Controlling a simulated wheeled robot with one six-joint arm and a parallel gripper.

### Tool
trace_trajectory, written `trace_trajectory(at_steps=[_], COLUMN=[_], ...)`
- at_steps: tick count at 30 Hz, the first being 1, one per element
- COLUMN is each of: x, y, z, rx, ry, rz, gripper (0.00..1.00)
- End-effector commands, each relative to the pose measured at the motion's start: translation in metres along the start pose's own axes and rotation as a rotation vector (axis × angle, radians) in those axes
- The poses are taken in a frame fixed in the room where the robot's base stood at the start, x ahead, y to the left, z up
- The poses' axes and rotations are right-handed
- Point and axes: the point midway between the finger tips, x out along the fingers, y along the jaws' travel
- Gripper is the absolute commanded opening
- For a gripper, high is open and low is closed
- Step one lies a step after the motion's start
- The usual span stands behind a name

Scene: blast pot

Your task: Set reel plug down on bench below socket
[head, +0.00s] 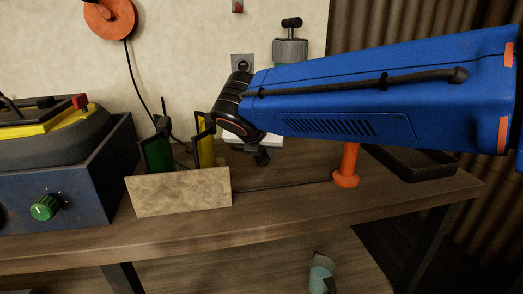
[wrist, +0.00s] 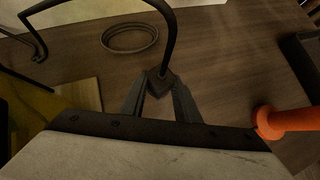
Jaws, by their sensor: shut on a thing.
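The reel plug (wrist: 162,84) is a dark plug on a thick black cable, held between the two grey fingers of my gripper (wrist: 162,100) in the wrist view. In the head view my gripper (head: 262,157) is small and mostly hidden behind my blue arm, over the bench (head: 285,200). The plug cannot be made out there. The socket (head: 242,63) is a grey plate on the wall above the bench, partly hidden by my arm. I cannot tell whether the plug touches the bench.
An orange reel (head: 110,18) hangs on the wall with a black cable running down. A holder with green and yellow plates (head: 178,192) stands left of my gripper. An orange post (head: 347,166) and a black tray (head: 412,163) are at right. A dark ring (wrist: 130,38) lies on the bench.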

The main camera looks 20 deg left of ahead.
Motion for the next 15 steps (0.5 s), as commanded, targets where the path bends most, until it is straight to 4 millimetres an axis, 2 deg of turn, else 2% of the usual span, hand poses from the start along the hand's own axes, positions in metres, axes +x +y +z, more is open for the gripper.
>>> trace_trajectory(at_steps=[9, 10, 12, 15], x=[0.0014, 0.0014, 0.0013, 0.0012], y=[-0.0001, 0.0, 0.0, 0.0], z=[-0.0014, -0.0013, -0.0011, -0.0011], rx=[0.001, 0.001, 0.001, 0.001], ry=[0.0, 0.0, 0.0, 0.0], rz=[0.0, 0.0, 0.0, 0.0], gripper=[0.02, 0.33, 0.47, 0.47])
